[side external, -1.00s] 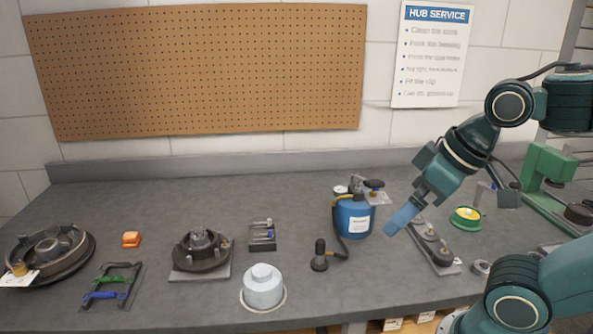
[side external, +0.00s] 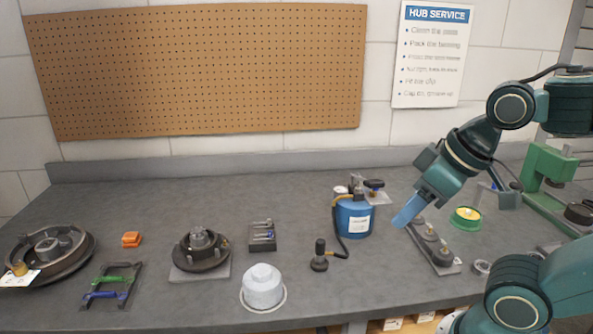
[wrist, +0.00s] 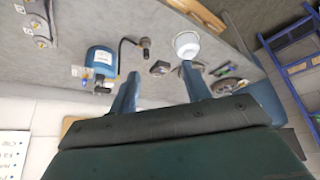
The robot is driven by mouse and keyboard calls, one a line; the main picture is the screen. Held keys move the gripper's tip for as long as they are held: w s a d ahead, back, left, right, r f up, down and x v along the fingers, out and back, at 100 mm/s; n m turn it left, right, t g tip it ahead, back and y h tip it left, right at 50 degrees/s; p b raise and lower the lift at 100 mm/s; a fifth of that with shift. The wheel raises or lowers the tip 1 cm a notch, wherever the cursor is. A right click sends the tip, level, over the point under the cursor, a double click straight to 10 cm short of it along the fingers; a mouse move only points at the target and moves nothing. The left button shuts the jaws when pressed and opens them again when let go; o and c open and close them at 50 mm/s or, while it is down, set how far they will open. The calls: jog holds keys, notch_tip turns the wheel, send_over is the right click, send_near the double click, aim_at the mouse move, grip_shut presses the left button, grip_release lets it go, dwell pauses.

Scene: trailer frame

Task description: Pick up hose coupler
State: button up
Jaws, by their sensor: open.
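The hose coupler (side external: 319,257) is a dark upright piece at the end of a black hose, standing on the grey bench. The hose runs to a blue tank (side external: 354,219) with a white label, just right of the coupler. In the wrist view the coupler (wrist: 145,50) shows above the gap between the fingers, with the tank (wrist: 101,62) to its left. My gripper (side external: 402,221) has blue fingers and is in the air right of the tank, apart from the coupler. In the wrist view my gripper (wrist: 160,73) has its fingers spread, with nothing held between them.
A white cap (side external: 263,287) stands left of the coupler. A dark hub (side external: 202,251) on a plate and a small tool tray (side external: 262,238) are farther left. A metal plate with knobs (side external: 434,247) lies below my gripper. Bare bench lies in front of the coupler.

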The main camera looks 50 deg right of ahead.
jog(key=n+g+y, duration=0.2)
jog(key=n, duration=0.5)
send_near(324, 241)
jog(key=s+a+r, duration=0.2)
jog(key=a, duration=0.2)
jog(key=shift+n+y, duration=0.5)
jog(key=shift+n, duration=0.4)
jog(key=w+d+f, duration=0.1)
jog(key=f, duration=0.1)
jog(key=w+d+f, duration=0.1)
jog(key=f, duration=0.1)
jog(key=w+d+f, duration=0.1)
jog(key=w+f, duration=0.1)
jog(key=f, duration=0.1)
jog(key=shift+f, duration=0.15)
jog(key=shift+w+d+f, duration=0.1)
jog(key=shift+d+f, duration=0.05)
jog(key=shift+f, duration=0.15)
jog(key=shift+x, duration=1.1)
